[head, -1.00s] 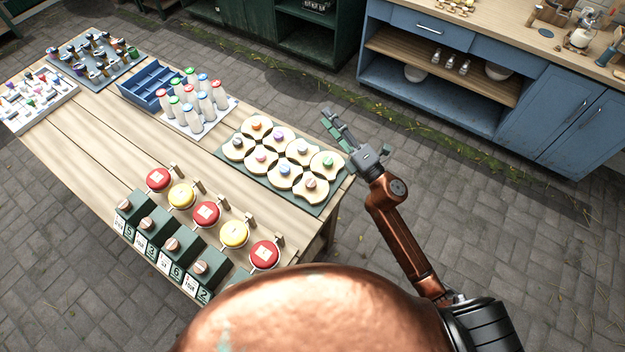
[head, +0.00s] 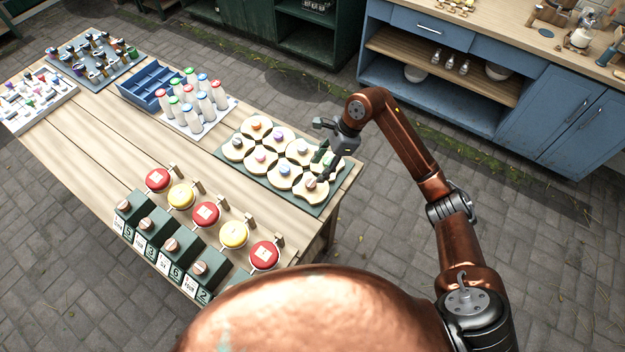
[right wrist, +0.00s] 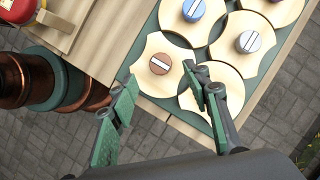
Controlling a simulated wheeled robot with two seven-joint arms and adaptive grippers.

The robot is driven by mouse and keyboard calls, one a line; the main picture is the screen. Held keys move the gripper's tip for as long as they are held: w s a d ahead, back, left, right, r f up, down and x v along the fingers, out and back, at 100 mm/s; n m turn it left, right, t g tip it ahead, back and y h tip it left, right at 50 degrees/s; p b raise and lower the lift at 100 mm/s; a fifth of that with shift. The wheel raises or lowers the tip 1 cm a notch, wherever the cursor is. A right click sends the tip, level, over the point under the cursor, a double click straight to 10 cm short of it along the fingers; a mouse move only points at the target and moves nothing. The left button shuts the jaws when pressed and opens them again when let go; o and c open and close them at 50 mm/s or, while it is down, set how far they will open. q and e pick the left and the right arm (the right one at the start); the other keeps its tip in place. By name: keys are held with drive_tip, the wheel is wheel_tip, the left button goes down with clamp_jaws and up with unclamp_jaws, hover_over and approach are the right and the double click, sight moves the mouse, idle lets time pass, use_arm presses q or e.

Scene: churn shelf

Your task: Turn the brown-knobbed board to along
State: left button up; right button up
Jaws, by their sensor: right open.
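The brown-knobbed board is a pale wooden disc with scalloped edges (head: 312,193) at the near right corner of the green mat (head: 318,211). Its brown knob (right wrist: 160,63) bears a white stripe, which runs diagonally in the right wrist view. My right gripper (head: 322,164) is over the mat's right end, pointing down. In the right wrist view its open fingers (right wrist: 160,75) spread to either side of the knob in the picture, with nothing between them. I cannot tell how high they are above it. My left gripper is not in view.
Several similar boards with other knobs (head: 262,157) crowd the mat; my right finger covers one neighbour's knob. Red and yellow round pieces (head: 206,213) and green blocks stand on the table's near side. White bottles (head: 191,100) and a blue tray (head: 150,86) stand farther left.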

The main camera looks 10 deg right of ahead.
sight(311, 183)
drive_tip(key=shift+d+x, duration=0.15)
drive_tip(key=shift+x, duration=1.75)
drive_tip(key=shift+d+x, duration=0.15)
drive_tip(key=shift+x, duration=1.8)
drive_tip(key=shift+f, duration=0.15)
drive_tip(key=shift+c, duration=0.6)
drive_tip(key=c, duration=1)
drive_tip(key=shift+c, duration=0.2)
